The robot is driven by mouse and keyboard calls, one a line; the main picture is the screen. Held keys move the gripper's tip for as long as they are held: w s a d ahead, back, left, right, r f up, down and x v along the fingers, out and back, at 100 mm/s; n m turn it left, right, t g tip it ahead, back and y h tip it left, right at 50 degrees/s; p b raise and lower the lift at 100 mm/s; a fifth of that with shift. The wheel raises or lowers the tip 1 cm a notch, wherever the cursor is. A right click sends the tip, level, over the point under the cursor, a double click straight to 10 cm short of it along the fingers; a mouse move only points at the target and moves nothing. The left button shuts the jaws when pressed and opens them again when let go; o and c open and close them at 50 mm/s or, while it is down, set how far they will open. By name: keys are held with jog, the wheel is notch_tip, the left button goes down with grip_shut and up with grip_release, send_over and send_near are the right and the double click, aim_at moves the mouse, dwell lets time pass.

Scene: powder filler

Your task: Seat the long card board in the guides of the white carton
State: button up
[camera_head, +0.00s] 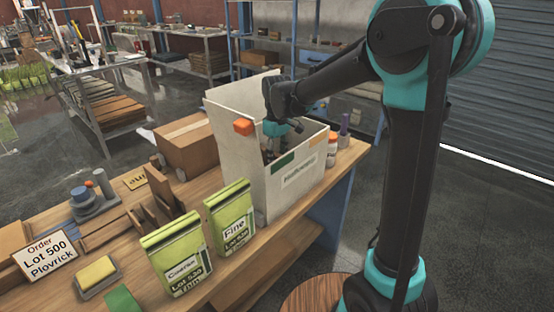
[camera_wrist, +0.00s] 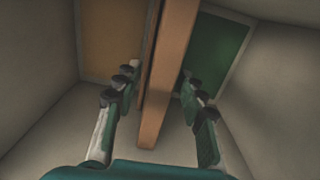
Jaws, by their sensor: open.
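The white carton (camera_head: 262,186) stands open-topped on the bench. My gripper (camera_head: 284,132) reaches down into its mouth. In the wrist view the long card board (camera_wrist: 170,85) shows as a brown edge running lengthwise inside the carton, slightly tilted in the picture. The fingers of my gripper (camera_wrist: 157,84) are spread, one on each side of the board, with gaps visible. An orange-brown patch (camera_wrist: 108,40) lies left of the board and a green patch (camera_wrist: 218,50) right of it. The guides and the board's lower edge cannot be made out.
Two green pouches, Coarse (camera_head: 176,255) and Fine (camera_head: 231,218), stand before the carton. A brown box (camera_head: 188,146) is behind left. A white bottle (camera_head: 332,150) and a purple item (camera_head: 344,128) stand close on the right. An orange block (camera_head: 243,127) is at the carton's rim.

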jog(key=shift+r, duration=0.1)
notch_tip(320, 180, up, 12)
dwell(0.5)
